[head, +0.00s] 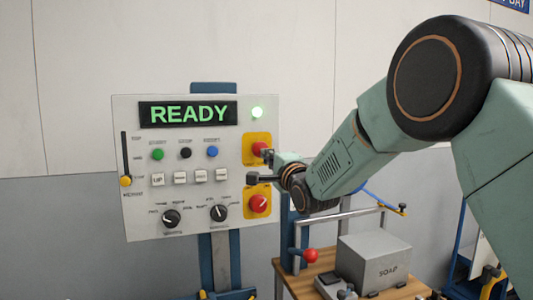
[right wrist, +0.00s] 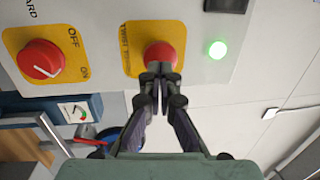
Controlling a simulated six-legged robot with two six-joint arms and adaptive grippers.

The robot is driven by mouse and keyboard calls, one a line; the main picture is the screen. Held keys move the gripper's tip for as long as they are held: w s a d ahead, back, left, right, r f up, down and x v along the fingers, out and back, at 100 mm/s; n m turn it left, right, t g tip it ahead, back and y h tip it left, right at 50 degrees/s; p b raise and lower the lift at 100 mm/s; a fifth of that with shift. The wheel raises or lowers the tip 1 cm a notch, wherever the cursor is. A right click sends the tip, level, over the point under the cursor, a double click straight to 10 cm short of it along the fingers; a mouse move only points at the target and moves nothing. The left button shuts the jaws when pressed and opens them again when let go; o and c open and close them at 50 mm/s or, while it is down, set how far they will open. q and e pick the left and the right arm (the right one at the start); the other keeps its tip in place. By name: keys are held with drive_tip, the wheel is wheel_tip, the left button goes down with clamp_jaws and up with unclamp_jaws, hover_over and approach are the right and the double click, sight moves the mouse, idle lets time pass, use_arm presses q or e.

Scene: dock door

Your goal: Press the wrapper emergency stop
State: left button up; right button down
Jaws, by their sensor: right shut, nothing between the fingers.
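The red emergency stop button (head: 260,148) sits on a yellow plate at the upper right of the grey control panel (head: 140,215). In the right wrist view the button (right wrist: 160,52) is straight ahead of my fingers, its lower part covered by them. My right gripper (right wrist: 160,70) is shut and empty, its fingertips together at the button's near edge. In the head view the right gripper (head: 268,154) is right beside the button. I cannot tell whether it touches. The display (head: 188,113) reads READY. My left gripper is not in view.
A red OFF/ON rotary knob (head: 259,203) on a yellow plate sits just below the stop; it also shows in the right wrist view (right wrist: 40,58). A grey SOAP box (head: 373,262) stands on a wooden bench with a red-knobbed lever (head: 310,255).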

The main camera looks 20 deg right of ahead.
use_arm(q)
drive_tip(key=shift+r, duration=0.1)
use_arm(e)
drive_tip(key=shift+w, duration=0.75)
drive_tip(key=shift+s+a+r, duration=0.1)
drive_tip(key=shift+s, duration=0.1)
